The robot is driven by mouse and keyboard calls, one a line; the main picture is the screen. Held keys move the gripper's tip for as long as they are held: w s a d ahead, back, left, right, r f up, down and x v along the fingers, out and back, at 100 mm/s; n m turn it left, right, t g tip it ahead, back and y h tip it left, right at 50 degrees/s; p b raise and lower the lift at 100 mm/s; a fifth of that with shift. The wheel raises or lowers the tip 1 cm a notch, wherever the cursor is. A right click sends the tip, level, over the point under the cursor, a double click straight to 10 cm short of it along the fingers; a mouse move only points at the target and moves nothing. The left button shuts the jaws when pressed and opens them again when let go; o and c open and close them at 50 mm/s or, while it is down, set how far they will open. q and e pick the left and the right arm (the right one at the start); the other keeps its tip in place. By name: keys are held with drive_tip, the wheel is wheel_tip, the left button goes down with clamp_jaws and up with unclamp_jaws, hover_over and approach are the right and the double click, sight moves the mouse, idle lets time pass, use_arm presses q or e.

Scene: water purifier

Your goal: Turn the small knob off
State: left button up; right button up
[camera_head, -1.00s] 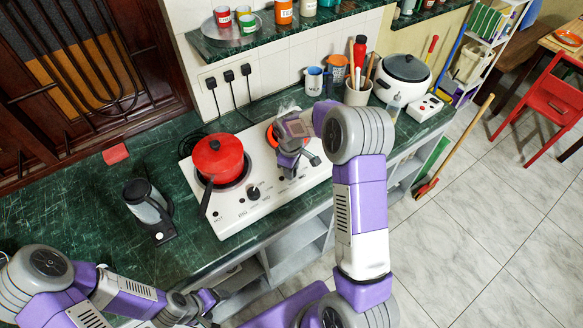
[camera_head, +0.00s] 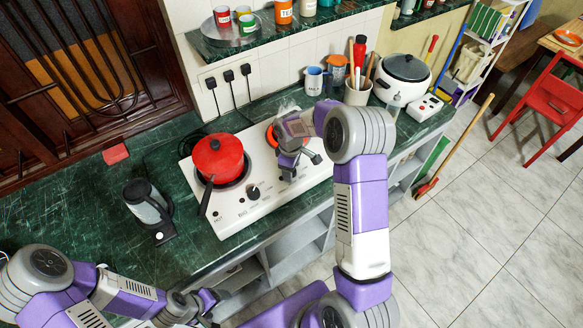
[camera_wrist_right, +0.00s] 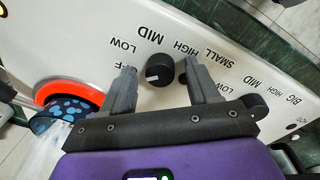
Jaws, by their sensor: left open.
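In the right wrist view the small knob (camera_wrist_right: 159,70) is black, on the white stove panel, with LOW, MID, HIGH and SMALL printed around it. A pale mark on its face lies toward the left finger, near a partly hidden label. My right gripper (camera_wrist_right: 163,84) is open, with one finger on each side of the knob and gaps between. In the head view my right gripper (camera_head: 301,166) is over the stove front and hides this knob. My left gripper (camera_head: 210,299) is open and empty at the bottom, before the counter's front edge.
A red pot (camera_head: 218,156) sits on the left burner, its handle toward the front. The big knob (camera_head: 253,192) is right of that handle. Utensils and a rice cooker (camera_head: 403,79) stand behind to the right.

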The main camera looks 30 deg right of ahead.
wheel_tip(320, 180, up, 8)
drive_tip(key=shift+s+a+f+p, duration=0.15)
drive_tip(key=shift+f+p, duration=0.05)
drive_tip(key=shift+p, duration=0.2)
idle(0.6)
